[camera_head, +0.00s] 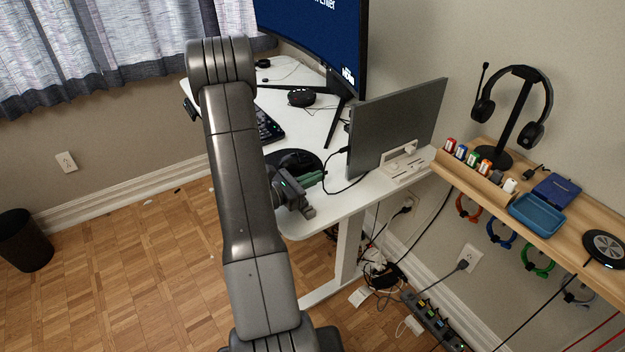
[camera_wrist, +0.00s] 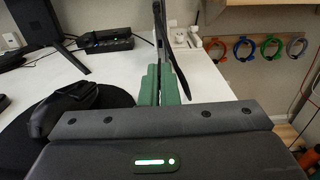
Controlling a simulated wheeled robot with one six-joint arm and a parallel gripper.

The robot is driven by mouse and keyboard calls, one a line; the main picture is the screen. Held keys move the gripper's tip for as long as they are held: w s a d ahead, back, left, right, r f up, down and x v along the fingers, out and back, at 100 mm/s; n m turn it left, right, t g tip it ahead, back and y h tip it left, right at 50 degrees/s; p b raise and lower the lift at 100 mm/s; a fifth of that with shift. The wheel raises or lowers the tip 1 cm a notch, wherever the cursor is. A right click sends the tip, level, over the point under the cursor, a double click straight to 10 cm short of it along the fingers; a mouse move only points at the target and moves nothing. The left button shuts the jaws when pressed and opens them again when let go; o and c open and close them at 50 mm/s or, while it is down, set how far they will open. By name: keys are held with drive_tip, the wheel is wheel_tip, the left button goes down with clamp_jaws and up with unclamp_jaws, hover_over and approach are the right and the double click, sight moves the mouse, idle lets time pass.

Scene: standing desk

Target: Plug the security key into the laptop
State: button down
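The laptop (camera_head: 396,128) stands on the white desk near its right end, its large grey panel facing the camera. In the wrist view it is seen nearly edge-on as a thin dark upright strip (camera_wrist: 177,66), just beyond my fingertips. My gripper (camera_head: 314,178) is over the near right part of the desk, left of the laptop. Its green fingers (camera_wrist: 160,86) point at the laptop and lie close together. I cannot make out the security key in either view. Whether a thin piece is between the fingers is hidden, and so is the laptop's port.
A black round mat (camera_head: 292,160) with a dark mouse-like device (camera_wrist: 73,108) lies left of the fingers. The monitor (camera_head: 320,35) stands behind. A white block (camera_head: 404,163) is by the laptop. A wooden shelf (camera_head: 475,178) on the right holds a headset stand, small coloured items and a blue tray (camera_head: 537,214).

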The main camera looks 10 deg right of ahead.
drive_tip(key=shift+x, duration=2.7)
drive_tip(key=shift+b, duration=0.9)
drive_tip(key=shift+x, duration=1.15)
drive_tip(key=c, duration=1.6)
unclamp_jaws()
drive_tip(key=shift+a, duration=0.1)
drive_tip(key=v, duration=1.3)
drive_tip(key=shift+s+a+b, duration=0.15)
drive_tip(key=shift+a+b, duration=0.15)
